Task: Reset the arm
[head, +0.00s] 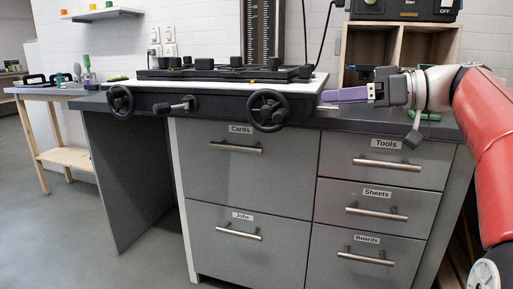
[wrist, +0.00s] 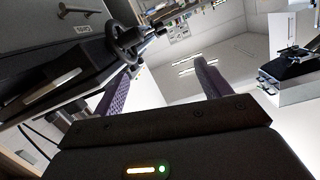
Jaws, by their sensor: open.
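My gripper (head: 347,95) shows in the head view at the right, above the worktop. It points left, with its purple fingers close to the right edge of the enlarger's baseboard. In the wrist view the two purple fingers of my gripper (wrist: 160,84) stand wide apart with nothing between them. My red and white arm comes in from the right. The column enlarger (head: 264,35) stands on the bench, with its scaled column upright and black handwheels (head: 269,111) at the front. The column's upper end is out of the picture.
Below the grey worktop (head: 400,132) are closed drawers, including Cards (head: 238,160) and Tools (head: 385,165). A wooden cubby (head: 447,45) with a black control box (head: 405,10) stands behind my gripper. A wooden side table (head: 45,92) is at the left. The floor in front is clear.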

